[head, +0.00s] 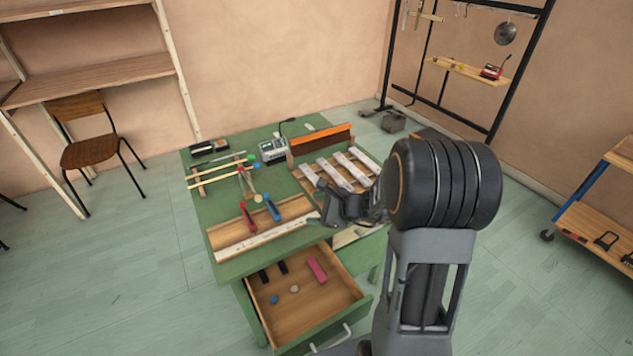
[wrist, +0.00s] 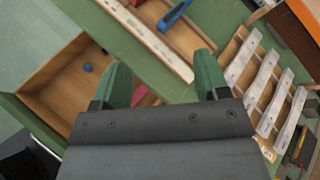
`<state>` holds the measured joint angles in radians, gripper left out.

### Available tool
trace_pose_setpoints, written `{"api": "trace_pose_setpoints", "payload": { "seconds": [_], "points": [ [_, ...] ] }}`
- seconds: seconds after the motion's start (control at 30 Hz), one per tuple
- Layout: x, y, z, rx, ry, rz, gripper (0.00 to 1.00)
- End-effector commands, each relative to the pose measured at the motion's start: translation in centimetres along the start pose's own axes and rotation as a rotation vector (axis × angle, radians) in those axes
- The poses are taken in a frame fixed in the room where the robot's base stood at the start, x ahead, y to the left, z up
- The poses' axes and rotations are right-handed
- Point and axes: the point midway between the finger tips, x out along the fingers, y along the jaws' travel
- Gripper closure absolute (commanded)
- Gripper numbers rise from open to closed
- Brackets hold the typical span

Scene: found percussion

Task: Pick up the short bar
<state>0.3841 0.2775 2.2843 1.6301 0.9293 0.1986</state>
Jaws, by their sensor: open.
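Several pale metal bars (head: 340,174) lie across a wooden frame at the right side of the green table. They also show at the right of the wrist view (wrist: 265,84). They look close in length, and I cannot tell for certain which is the short bar. My gripper (head: 318,213) is above the table's front part, in front of the frame and partly covering it from the head camera. In the wrist view its two green fingertips (wrist: 163,76) are wide apart with nothing held between them. The bars lie to the right of the fingers.
An open drawer (head: 340,303) at the table front holds a pink block (head: 317,270), dark pieces and small round items. A wooden tray (head: 225,237) with a white strip, red and blue clamp-like tools and a grey device (head: 273,151) share the table.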

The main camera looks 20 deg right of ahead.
Motion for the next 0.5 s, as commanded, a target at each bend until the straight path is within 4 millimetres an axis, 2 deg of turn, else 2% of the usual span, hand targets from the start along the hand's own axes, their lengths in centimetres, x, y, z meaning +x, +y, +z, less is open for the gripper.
{"api": "trace_pose_setpoints", "payload": {
  "seconds": [0.03,0.2,0.33,0.5],
  "points": [
    [0.2,-1.3,-2.4,0.132,0.004,-0.08,0.32],
    [-0.4,-4.7,-8.9,0.462,0.012,-0.325,0.32],
    [-1.1,-5.7,-12.4,0.612,0.018,-0.446,0.32],
    [-0.7,-6.7,-14.7,0.695,0.023,-0.518,0.32]
  ]
}}
